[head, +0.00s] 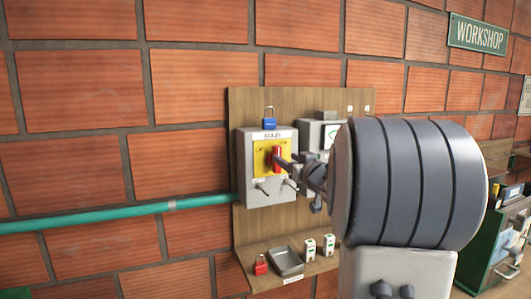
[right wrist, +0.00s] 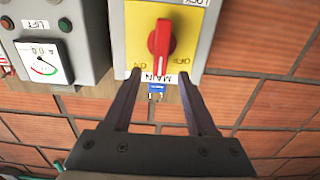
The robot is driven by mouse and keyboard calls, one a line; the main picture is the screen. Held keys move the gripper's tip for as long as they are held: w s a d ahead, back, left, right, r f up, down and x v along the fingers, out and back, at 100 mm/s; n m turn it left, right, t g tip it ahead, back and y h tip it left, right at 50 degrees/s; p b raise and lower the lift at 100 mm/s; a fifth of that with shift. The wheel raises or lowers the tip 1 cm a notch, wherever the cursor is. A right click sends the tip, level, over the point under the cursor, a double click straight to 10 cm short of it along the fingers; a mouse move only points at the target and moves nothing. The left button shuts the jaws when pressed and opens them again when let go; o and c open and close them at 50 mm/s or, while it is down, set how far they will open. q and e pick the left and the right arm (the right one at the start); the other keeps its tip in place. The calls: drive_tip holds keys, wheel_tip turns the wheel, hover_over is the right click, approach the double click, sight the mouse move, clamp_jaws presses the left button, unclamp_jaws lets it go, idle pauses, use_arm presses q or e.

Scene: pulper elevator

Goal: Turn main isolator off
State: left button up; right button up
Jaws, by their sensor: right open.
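The main isolator (head: 248,170) is a grey box on a wooden board, with a yellow plate and a red handle (head: 276,158). In the right wrist view the red handle (right wrist: 161,38) stands upright in the picture, between the ON and OFF marks of the yellow plate (right wrist: 190,55). My right gripper (head: 296,170) is at the right of the handle in the head view, partly hidden by my arm. In the right wrist view the gripper (right wrist: 160,80) is open and empty, its fingertips short of the handle. My left gripper is not in view.
A blue padlock (head: 270,120) is above the isolator. A second grey box with a gauge (right wrist: 42,62) is beside it. A red padlock (head: 261,265), a grey tray (head: 286,262) and two small tags (head: 328,244) are below. A green pipe (head: 110,214) runs along the brick wall.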

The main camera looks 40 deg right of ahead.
sight(279, 153)
drive_tip(key=shift+p+x, duration=0.5)
drive_tip(key=shift+x, duration=2.25)
clamp_jaws()
